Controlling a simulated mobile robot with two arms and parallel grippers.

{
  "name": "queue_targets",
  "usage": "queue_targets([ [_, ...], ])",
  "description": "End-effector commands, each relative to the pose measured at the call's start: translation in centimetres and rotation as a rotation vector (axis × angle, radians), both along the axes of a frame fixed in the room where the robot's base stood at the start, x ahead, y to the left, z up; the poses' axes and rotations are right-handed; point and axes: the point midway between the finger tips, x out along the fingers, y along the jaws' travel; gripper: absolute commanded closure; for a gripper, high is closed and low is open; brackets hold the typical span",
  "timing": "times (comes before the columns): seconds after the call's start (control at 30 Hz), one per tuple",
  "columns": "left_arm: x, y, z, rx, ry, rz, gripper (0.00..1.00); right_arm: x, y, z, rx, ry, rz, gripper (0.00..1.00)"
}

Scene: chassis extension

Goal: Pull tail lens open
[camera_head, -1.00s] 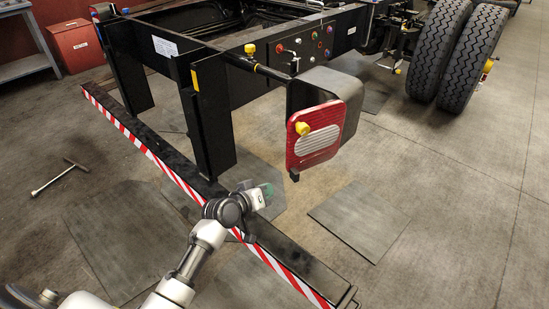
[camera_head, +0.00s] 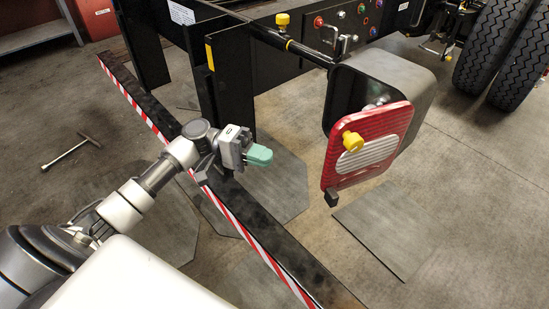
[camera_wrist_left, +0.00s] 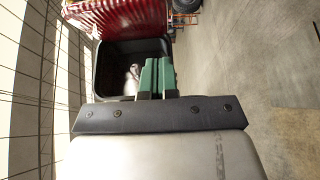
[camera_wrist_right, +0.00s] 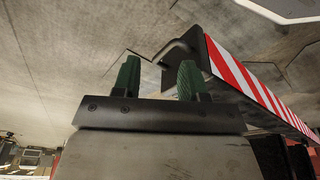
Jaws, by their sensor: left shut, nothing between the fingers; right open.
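The tail lens (camera_head: 372,130) is a red square panel with a pale oval centre and a yellow knob (camera_head: 352,141). It stands tilted out from its black housing (camera_head: 408,88), with a gap where a silvery part shows. The left wrist view shows the red lens (camera_wrist_left: 120,18) at the top and the open housing (camera_wrist_left: 112,70) with a small bulb inside. My left gripper (camera_head: 260,156) is shut and empty, left of the lens and apart from it. My right gripper (camera_wrist_right: 160,78) is open and empty; the head view does not show it.
A red-and-white striped bar (camera_head: 215,199) runs along the floor side below the black chassis frame (camera_head: 228,85). In the right wrist view the bar's striped end (camera_wrist_right: 245,80) is close beyond the fingers. Wheels (camera_head: 510,50) stand at the right. Floor right of the lens is clear.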

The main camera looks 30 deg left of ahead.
Motion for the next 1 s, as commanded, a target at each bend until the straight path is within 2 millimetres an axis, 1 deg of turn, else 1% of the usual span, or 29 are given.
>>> queue_targets([
  [0.03, 0.1, -1.1, 0.1, -0.002, -0.001, -0.003, 1.0, 0.0, 0.0, -0.1, 0.0, 0.001, 0.0, 0.57],
  [0.1, 0.2, -2.6, 0.1, -0.002, -0.002, -0.003, 1.0, -0.1, 0.0, -0.3, -0.001, 0.002, 0.001, 0.57],
  [0.3, 0.7, -6.9, 0.1, -0.002, -0.002, -0.002, 1.0, -0.2, 0.0, -1.1, 0.0, 0.005, 0.001, 0.57],
  [0.37, 0.9, -8.1, 0.1, -0.001, -0.002, -0.001, 1.0, -0.3, 0.0, -1.4, -0.001, 0.008, 0.002, 0.57],
  [0.5, -0.5, -9.8, 0.0, 0.0, 0.0, -0.001, 1.0, -0.5, 0.0, -2.3, -0.001, 0.012, 0.003, 0.57],
  [0.7, -1.5, -11.0, 0.0, 0.002, -0.001, 0.002, 1.0, -0.8, -0.1, -3.0, -0.001, 0.015, 0.003, 0.57],
  [1.0, -1.6, -11.1, -0.1, 0.001, -0.001, 0.003, 1.0, -0.8, -0.1, -3.1, -0.001, 0.016, 0.004, 0.57],
])
